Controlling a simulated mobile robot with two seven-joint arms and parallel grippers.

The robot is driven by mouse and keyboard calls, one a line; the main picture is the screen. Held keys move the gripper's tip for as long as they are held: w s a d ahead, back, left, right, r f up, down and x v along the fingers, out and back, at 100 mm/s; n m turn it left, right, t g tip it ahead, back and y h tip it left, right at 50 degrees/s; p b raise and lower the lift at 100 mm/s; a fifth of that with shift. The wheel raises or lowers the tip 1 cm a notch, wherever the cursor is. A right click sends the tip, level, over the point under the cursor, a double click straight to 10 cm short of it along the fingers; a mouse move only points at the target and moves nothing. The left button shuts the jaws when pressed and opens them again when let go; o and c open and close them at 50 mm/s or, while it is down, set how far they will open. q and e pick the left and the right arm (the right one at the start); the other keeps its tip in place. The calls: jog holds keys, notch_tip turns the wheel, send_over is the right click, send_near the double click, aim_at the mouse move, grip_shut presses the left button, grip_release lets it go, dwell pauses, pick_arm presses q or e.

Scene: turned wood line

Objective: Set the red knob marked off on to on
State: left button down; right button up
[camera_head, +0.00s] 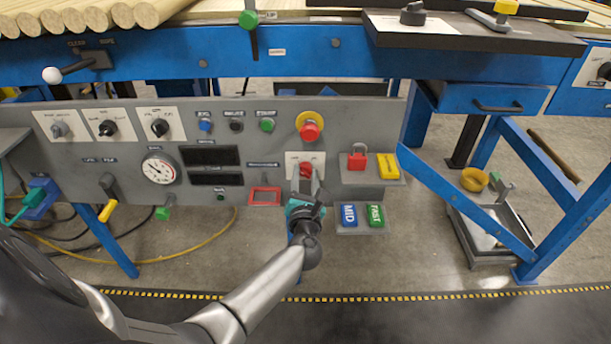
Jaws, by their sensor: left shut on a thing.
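The red knob (305,168) sits on a small white plate (291,158) in the right part of the grey control panel (240,200). My left gripper (306,186) reaches up to it from below, with a finger on each side, and is shut on it. The fingers cover much of the knob, and the words on the plate are too small to read, so I cannot tell which mark it points at. My right gripper does not show.
A red mushroom button (309,131) on a yellow ring is just above the knob. A shelf with a red padlock (357,161) and a yellow block (386,166) is to the right. Blue MID (349,215) and green FAST (375,215) blocks lie below right. A red frame (264,196) is left.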

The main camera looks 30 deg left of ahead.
pick_arm(q)
jog(key=shift+m, duration=0.3)
jog(key=shift+m+p, duration=0.5)
jog(key=shift+m, duration=0.1)
jog(key=shift+m+p, duration=0.35)
jog(key=shift+m, duration=0.55)
jog(key=m+p, duration=0.1)
jog(key=m, duration=0.3)
jog(key=shift+p, duration=0.3)
jog(key=m+p, duration=0.1)
jog(key=m, duration=0.4)
jog(key=shift+d+f, duration=0.1)
jog(key=shift+f, duration=0.05)
jog(key=m+p, duration=0.1)
jog(key=m, duration=0.4)
jog(key=shift+f, duration=0.1)
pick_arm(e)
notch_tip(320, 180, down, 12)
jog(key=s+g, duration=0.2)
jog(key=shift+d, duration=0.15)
pick_arm(q)
jog(key=shift+p, duration=0.3)
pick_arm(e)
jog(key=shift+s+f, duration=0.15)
pick_arm(q)
jog(key=shift+c, duration=2.1)
grip_release()
